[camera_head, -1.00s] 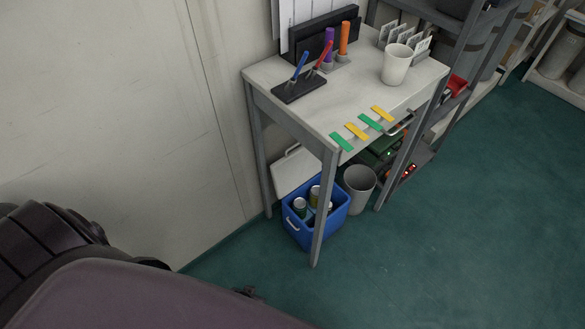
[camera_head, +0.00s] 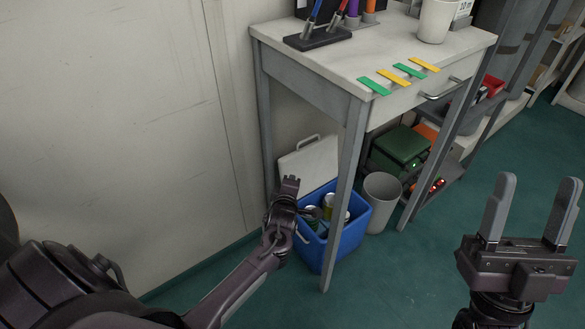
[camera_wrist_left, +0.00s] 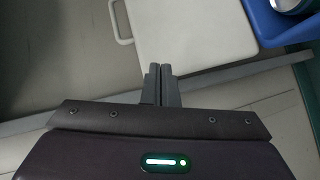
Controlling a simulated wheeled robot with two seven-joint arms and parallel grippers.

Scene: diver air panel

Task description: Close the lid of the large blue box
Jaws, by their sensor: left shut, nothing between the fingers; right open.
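The large blue box (camera_head: 345,243) stands on the floor under the desk with cans inside. Its white lid (camera_head: 308,164) is open, tilted up and back towards the wall, with a handle at its top edge. In the left wrist view the lid (camera_wrist_left: 195,32) lies just beyond the fingertips, and a corner of the blue box (camera_wrist_left: 272,22) shows at upper right. My left gripper (camera_head: 314,211) is shut and empty, at the box's left side near the lid; whether it touches is unclear. My right gripper (camera_head: 531,205) is open and empty at the right, away from the box.
The desk (camera_head: 340,60) stands over the box; its front leg (camera_head: 345,190) passes before it. A grey bin (camera_head: 382,200) stands right of the box. The wall (camera_head: 170,120) is close on the left. Green floor (camera_head: 400,285) is clear in front.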

